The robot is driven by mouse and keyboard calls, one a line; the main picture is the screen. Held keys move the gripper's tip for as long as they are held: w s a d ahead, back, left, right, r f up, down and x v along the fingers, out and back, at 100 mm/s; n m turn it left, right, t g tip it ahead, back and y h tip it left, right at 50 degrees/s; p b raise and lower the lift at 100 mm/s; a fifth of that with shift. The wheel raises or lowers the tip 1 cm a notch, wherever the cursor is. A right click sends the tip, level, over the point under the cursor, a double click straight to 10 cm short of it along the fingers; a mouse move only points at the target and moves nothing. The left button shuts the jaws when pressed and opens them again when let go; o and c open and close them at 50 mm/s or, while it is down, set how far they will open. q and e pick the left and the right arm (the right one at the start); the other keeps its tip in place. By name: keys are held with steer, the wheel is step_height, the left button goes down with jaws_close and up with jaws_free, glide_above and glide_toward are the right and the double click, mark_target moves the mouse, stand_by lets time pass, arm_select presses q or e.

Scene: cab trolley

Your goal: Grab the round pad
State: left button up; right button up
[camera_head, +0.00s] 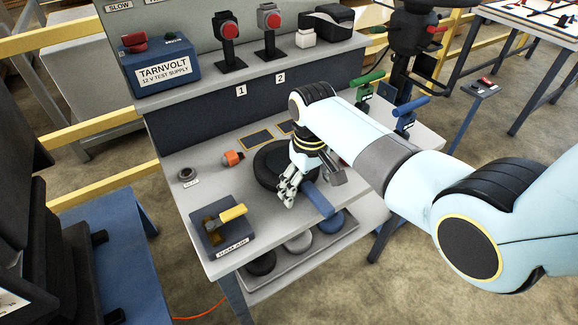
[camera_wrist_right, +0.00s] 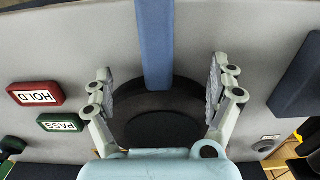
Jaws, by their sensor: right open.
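A large black round pad (camera_head: 268,165) lies on the grey bench top, partly hidden by my right gripper. In the right wrist view the black round pad (camera_wrist_right: 160,127) shows between and below the fingers, with a raised middle. My right gripper (camera_head: 291,197) reaches down over the pad, its fingers apart. In the right wrist view the right gripper (camera_wrist_right: 162,88) is open, one finger on each side, with nothing clearly held. I cannot tell whether the fingers touch the pad. A blue bar (camera_head: 318,199) lies beside the gripper, toward the bench's front edge. My left gripper is not in view.
A lower shelf holds a black disc (camera_head: 261,263), a grey disc (camera_head: 299,242) and a blue disc (camera_head: 331,221). A dark box with a yellow handle (camera_head: 232,213) stands front left. An orange-tipped part (camera_head: 232,158) is left of the pad. Green (camera_head: 370,78) and blue handles (camera_head: 411,105) stand at right.

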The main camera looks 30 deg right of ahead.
steer(key=shift+d, duration=0.1)
jaws_close()
stand_by(0.3)
steer(key=shift+w+r, duration=0.1)
